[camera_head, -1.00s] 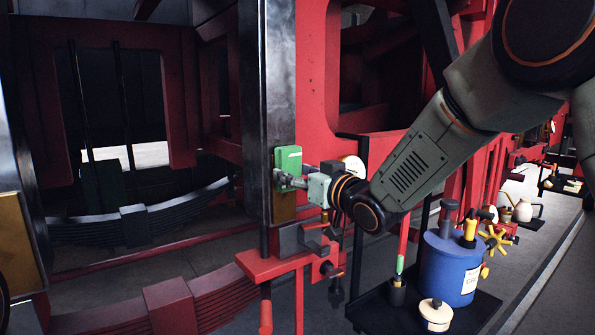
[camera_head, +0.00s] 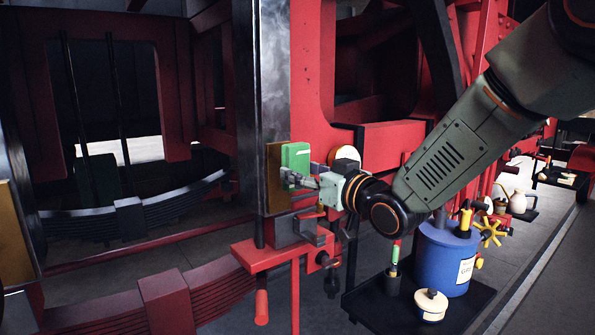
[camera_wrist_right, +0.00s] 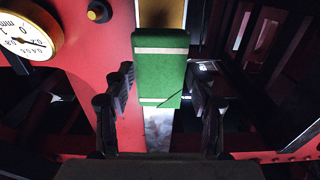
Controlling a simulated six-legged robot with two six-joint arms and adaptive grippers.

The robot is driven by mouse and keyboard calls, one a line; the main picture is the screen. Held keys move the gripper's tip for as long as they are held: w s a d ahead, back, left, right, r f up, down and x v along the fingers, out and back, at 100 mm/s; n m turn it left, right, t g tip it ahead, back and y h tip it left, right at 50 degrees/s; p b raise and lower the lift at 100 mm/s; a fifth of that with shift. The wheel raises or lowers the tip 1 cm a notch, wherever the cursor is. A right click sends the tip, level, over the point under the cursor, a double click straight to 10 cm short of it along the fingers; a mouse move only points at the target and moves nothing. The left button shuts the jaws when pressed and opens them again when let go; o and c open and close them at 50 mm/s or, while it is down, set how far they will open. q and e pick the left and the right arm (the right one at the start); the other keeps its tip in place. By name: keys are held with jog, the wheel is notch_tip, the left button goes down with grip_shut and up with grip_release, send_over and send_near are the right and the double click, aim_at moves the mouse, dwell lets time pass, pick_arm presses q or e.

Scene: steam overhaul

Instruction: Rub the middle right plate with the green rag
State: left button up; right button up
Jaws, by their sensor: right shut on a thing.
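The green rag (camera_head: 297,158) is a block-like green pad in my right gripper (camera_head: 303,181). It also shows in the right wrist view (camera_wrist_right: 160,72), between the two fingers (camera_wrist_right: 162,95). The right gripper is shut on it. The brass-coloured plate (camera_head: 273,185) is upright on the dark metal post. The rag overlaps the plate's right side in the head view and hides part of it. A strip of the plate shows beyond the rag in the wrist view (camera_wrist_right: 172,12). I cannot tell whether rag and plate touch. My left gripper is not in view.
Another brass-coloured plate (camera_head: 18,232) is at the left edge. A round dial gauge (camera_wrist_right: 27,38) is close by in the wrist view. A red bracket (camera_head: 270,256) juts out below the plate. A blue can (camera_head: 446,262) and a white pot (camera_head: 431,304) stand on a dark tray at lower right.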

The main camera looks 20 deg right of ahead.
jog(key=shift+s+d, duration=0.25)
jog(key=shift+s, duration=0.35)
jog(key=shift+w+f, duration=0.1)
jog(key=shift+v, duration=1.55)
jog(key=shift+a, duration=0.1)
